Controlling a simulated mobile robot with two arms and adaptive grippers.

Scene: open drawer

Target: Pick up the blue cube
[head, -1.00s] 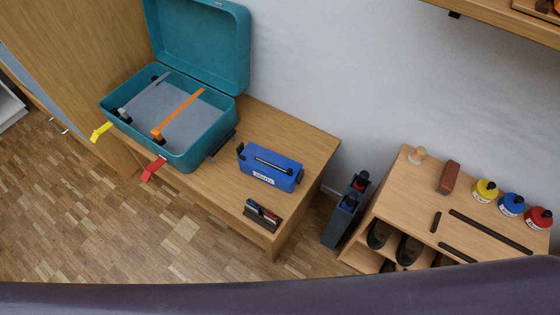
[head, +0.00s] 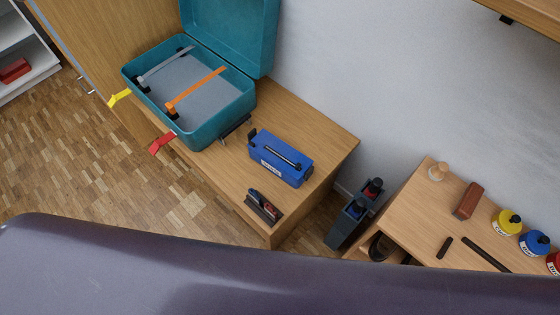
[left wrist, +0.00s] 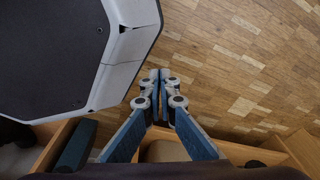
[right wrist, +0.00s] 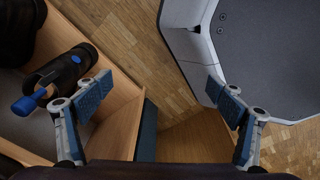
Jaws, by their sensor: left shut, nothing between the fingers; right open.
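I cannot make out a blue cube for certain in any view. In the head view a blue box (head: 281,158) with a white label and a dark handle lies on the wooden bench (head: 330,145). My left gripper (left wrist: 160,76) is shut and empty, over the parquet floor. My right gripper (right wrist: 165,92) has its fingers wide apart with nothing between them. Beside its left finger, an open drawer (right wrist: 112,118) holds a black tool with a blue knob (right wrist: 28,104). Neither gripper shows in the head view.
An open teal case (head: 207,133) with grey and orange straps stands on the bench, left of the blue box. A small dark holder (head: 263,208) sits near the bench's front edge. A lower table at right carries yellow and blue bottles (head: 507,222). The floor at left is clear.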

